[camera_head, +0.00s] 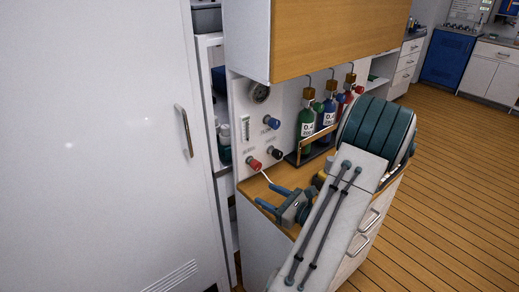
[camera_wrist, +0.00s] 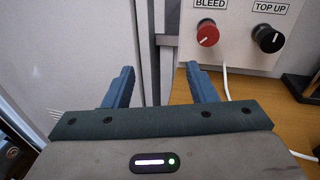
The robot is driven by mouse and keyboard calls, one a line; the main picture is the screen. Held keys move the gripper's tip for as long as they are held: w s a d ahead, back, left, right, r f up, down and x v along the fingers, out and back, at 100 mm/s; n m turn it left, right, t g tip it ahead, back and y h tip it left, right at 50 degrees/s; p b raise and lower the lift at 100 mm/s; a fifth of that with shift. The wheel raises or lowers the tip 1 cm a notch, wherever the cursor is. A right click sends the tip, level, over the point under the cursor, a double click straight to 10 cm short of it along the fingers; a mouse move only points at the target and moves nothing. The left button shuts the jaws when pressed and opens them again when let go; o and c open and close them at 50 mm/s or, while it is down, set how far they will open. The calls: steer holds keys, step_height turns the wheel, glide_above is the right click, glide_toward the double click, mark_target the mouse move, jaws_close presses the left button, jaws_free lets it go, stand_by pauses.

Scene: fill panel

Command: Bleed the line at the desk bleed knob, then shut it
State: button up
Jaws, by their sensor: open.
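The bleed knob is the red knob (camera_head: 254,164) low on the left of the white panel (camera_head: 243,97). In the wrist view the red knob (camera_wrist: 208,34) sits under a BLEED label, with a white line mark on its face. My gripper (camera_wrist: 160,78) is open and empty, its two blue fingers apart. It is below and left of the red knob and not touching it. In the head view my gripper (camera_head: 268,198) is over the wooden desk top (camera_head: 258,186), in front of the panel.
A black TOP UP knob (camera_wrist: 269,39) is right of the red one. A blue knob (camera_head: 271,122) and a round gauge (camera_head: 259,92) are higher on the panel. Several bottles (camera_head: 307,118) stand in a rack at right. A white cable (camera_wrist: 225,82) hangs below the red knob. A white door (camera_head: 100,140) is at left.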

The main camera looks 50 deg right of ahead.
mark_target(258, 166)
steer(key=s+d+m+h, duration=0.1)
steer(key=s+d+r+m+h+p, duration=0.1)
steer(key=d, duration=0.1)
steer(key=s+d+m+h, duration=0.1)
steer(key=shift+d+r+t+h, duration=0.25)
steer(key=shift+d+t+h, duration=0.05)
steer(key=w, duration=0.4)
steer(key=w+d+p, duration=0.1)
steer(key=w, duration=0.4)
steer(key=w+p, duration=0.1)
steer(key=w, duration=0.3)
steer(key=shift+w+d+f, duration=0.1)
steer(key=shift+w+d, duration=0.15)
steer(key=shift+w, duration=0.05)
steer(key=c, duration=1)
